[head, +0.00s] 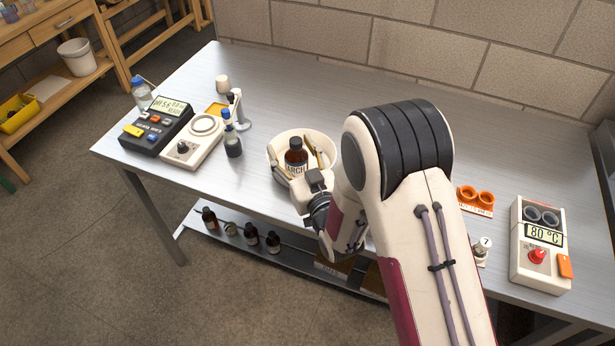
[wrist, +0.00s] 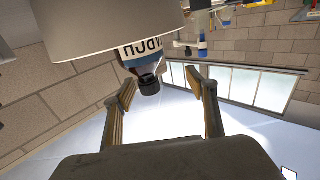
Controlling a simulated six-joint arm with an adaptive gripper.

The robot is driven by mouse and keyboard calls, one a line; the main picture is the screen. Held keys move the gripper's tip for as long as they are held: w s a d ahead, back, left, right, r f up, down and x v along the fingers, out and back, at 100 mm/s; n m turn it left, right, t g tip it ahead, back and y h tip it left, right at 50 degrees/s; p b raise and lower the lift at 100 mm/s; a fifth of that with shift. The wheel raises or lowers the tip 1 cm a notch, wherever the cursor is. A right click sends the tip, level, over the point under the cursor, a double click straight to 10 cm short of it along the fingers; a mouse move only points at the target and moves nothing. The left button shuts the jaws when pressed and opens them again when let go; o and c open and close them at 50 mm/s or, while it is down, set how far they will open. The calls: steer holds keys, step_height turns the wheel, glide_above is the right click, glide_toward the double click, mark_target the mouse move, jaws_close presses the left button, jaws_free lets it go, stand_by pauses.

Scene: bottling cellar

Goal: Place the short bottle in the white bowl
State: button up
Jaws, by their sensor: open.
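The white bowl (head: 328,141) stands on the metal bench near its front edge. A short brown bottle (head: 296,160) with a black cap and a white label stands upright inside it. My gripper (head: 297,154) is open at the bowl, with its fingers spread on either side of the bottle. In the wrist view, the bottle's black cap (wrist: 149,84) shows between the open fingers (wrist: 166,86), closer to the left one. The bowl's wall (wrist: 95,28) hides much of the bottle there. The bottle's base is hidden in both views.
An orange holder (head: 475,200) and an 80 °C heater (head: 540,245) stand right. Several small bottles sit on the lower shelf (head: 205,247).

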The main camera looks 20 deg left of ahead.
steer(key=v, duration=1.2)
steer(key=shift+w, duration=0.1)
stand_by(0.8)
steer(key=w+d+r+m+h, duration=0.2)
steer(key=w+d+r+h, duration=0.4)
steer(key=d, duration=0.3)
steer(key=s+d+r+m+g+h, duration=0.1)
steer(key=d+r+h, duration=0.15)
steer(key=d, duration=0.35)
steer(key=d+r+m+g+h, duration=0.1)
steer(key=d+r, duration=0.2)
steer(key=d, duration=0.3)
steer(key=s+d+r+m+g+h, duration=0.1)
steer(key=s+d+r+m+g, duration=0.1)
steer(key=s+d, duration=0.5)
steer(key=s+d+r+m+g+h, duration=0.2)
steer(key=s+d, duration=0.6)
steer(key=s, duration=1)
steer(key=shift+s+d+r+m+g, duration=0.15)
steer(key=shift+d+r+m+g, duration=0.05)
steer(key=shift+r+m+g, duration=0.35)
